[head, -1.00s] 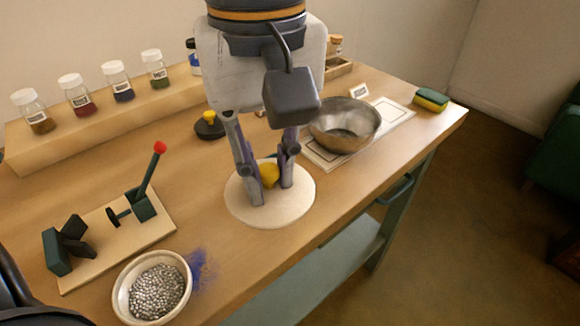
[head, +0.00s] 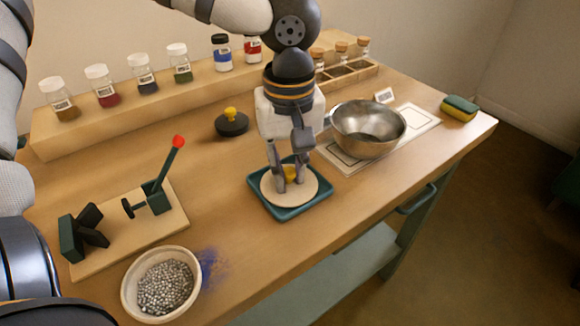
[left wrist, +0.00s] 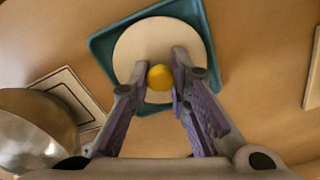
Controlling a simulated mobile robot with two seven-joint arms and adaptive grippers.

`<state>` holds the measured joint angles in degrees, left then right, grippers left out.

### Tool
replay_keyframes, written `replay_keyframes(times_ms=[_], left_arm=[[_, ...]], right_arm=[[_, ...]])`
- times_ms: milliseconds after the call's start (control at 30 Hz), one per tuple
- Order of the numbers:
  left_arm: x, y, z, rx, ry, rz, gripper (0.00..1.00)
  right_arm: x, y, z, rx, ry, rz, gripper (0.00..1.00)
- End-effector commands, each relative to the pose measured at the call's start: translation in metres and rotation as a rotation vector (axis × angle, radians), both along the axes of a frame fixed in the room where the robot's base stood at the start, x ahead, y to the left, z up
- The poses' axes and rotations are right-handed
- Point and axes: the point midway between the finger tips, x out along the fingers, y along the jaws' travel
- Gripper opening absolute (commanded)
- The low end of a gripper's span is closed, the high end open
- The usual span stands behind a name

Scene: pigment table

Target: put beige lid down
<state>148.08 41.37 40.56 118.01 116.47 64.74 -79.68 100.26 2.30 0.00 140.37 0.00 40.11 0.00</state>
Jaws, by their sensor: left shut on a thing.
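The beige lid (head: 308,190) is a round disc with a yellow knob (head: 291,173). My left gripper (head: 288,180) points down and is shut on the knob. The lid is over a teal square tray (head: 282,215), within its rim; I cannot tell whether it touches the tray floor. In the left wrist view, the yellow knob (left wrist: 160,78) sits between the fingers, with the lid (left wrist: 150,42) and tray (left wrist: 102,45) beyond. My right gripper does not show.
A steel bowl (head: 362,140) on a pale board stands right of the tray. A dark lid with yellow knob (head: 232,122) lies behind-left. A lever press (head: 158,195) and bowl of metal beads (head: 165,285) are left. The table's front edge is close.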

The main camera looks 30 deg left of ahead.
Motion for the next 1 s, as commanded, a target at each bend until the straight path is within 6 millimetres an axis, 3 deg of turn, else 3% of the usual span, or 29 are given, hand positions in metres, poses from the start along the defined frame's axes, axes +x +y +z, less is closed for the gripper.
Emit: replay_keyframes(times_ms=[100, 133, 200, 233, 567, 900, 1000], left_arm=[[0.0, 0.0, -0.002, 0.0, 0.0, 0.0, 0.0], [0.0, 0.0, -0.002, 0.0, 0.0, 0.0, 0.2], [0.0, 0.0, -0.002, 0.0, 0.0, 0.0, 0.36], [0.0, 0.0, -0.002, 0.0, 0.0, 0.0, 0.38], [0.0, 0.0, 0.004, 0.0, -0.003, 0.001, 0.38], [0.0, -0.001, 0.091, -0.001, -0.007, 0.002, 0.38], [0.0, -0.001, 0.108, -0.001, -0.002, 0.002, 0.38]], right_arm=[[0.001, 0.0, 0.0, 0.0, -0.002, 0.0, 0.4], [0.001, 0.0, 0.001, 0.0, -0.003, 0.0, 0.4], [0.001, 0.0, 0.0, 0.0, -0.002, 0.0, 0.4], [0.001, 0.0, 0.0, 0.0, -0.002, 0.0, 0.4], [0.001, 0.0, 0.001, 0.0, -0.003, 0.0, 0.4], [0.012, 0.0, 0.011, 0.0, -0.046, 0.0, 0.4], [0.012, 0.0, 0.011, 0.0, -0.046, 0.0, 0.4]])
